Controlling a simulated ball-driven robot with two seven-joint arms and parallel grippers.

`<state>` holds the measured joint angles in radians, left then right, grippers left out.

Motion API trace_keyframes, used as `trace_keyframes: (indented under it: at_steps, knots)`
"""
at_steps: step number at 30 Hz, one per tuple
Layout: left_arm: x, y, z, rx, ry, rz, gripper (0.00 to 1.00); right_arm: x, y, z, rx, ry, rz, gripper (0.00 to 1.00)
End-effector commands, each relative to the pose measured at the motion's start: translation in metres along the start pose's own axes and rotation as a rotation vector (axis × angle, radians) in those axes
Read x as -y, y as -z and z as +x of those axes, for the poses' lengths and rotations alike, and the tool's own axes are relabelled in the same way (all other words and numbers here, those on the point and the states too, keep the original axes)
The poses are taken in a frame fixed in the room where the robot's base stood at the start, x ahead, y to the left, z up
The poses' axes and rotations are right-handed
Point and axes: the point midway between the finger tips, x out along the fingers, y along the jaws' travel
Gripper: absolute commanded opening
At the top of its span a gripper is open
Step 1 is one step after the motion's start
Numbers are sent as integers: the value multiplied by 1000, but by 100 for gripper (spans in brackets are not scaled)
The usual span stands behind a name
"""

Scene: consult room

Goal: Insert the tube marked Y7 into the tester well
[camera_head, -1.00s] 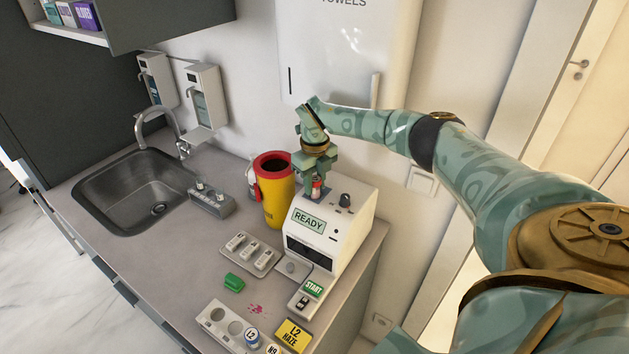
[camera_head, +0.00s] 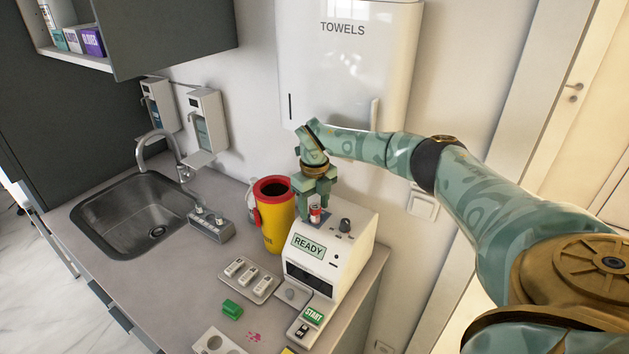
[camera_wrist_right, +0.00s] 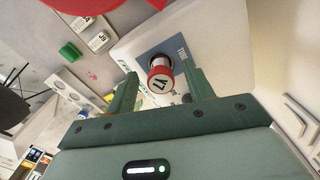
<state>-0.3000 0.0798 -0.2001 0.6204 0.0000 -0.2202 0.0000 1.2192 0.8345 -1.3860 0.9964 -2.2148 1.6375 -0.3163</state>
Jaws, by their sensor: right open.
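The tube (camera_head: 316,214) has a red cap and stands at the blue-marked spot on top of the white tester (camera_head: 325,262), whose screen reads READY. In the right wrist view the tube's cap (camera_wrist_right: 160,81) bears a mark that looks like Y7. How deep the tube sits in the well is hard to tell. My right gripper (camera_head: 315,206) is above the tester, pointing down, with its fingers open on either side of the tube. Gaps show between cap and fingers in the right wrist view (camera_wrist_right: 162,84). My left gripper is not in view.
A yellow bin (camera_head: 272,225) with a red rim stands close left of the tester. A tray (camera_head: 249,281) of small white pieces, a green block (camera_head: 232,309) and a START button (camera_head: 313,316) lie in front. The sink (camera_head: 140,220) is at left; a towel dispenser (camera_head: 350,70) hangs behind.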

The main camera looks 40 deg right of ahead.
Motion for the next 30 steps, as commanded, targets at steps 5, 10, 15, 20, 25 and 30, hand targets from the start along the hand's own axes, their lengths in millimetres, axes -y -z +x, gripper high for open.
trace_keyframes:
  at_steps: [5,10,15,20,25,30]
  knots:
    - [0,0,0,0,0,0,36,1,-1,-46,6,1,0,52]
    - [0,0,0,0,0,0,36,1,-1,-93,5,1,1,52]
    - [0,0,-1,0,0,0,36,1,0,-128,3,1,1,52]
    - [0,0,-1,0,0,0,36,0,0,-144,0,1,2,52]
    - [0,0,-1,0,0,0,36,0,0,-147,-1,0,1,52]
    - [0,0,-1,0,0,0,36,0,0,-147,-1,0,1,52]
